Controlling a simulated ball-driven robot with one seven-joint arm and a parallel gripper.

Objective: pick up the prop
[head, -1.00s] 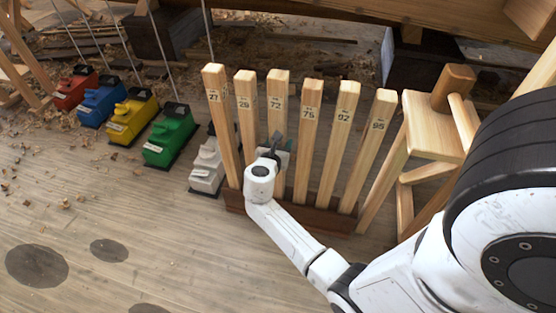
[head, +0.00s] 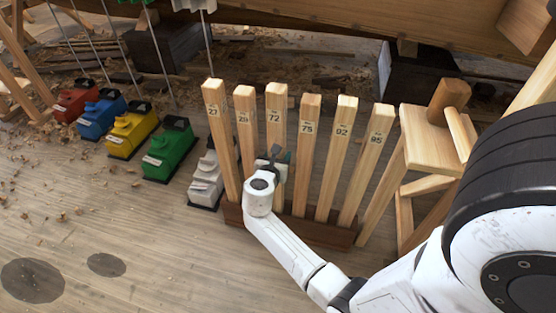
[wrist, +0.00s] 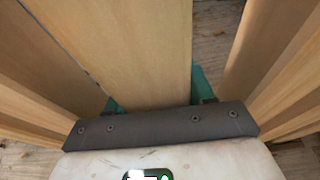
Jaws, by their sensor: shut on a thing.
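Several square pale wooden props with number labels stand leaning in a row in a low brown rack (head: 315,231). The prop labelled 72 (head: 276,103) is third from the left. My gripper (head: 276,160) is shut on prop 72 at about its middle height. In the wrist view, the broad wooden face of that prop (wrist: 130,45) lies between the teal fingers (wrist: 155,92). The gripper hides part of its lower half. Prop 28 (head: 245,115) is close on its left and prop 75 (head: 306,125) close on its right.
Props 27 (head: 217,120), 92 (head: 340,140) and 95 (head: 372,150) share the rack. A wooden trestle (head: 430,140) stands to the right. Green (head: 170,150), yellow (head: 132,130), blue and red blocks and a white block (head: 206,180) line the left. The floor at front left is clear.

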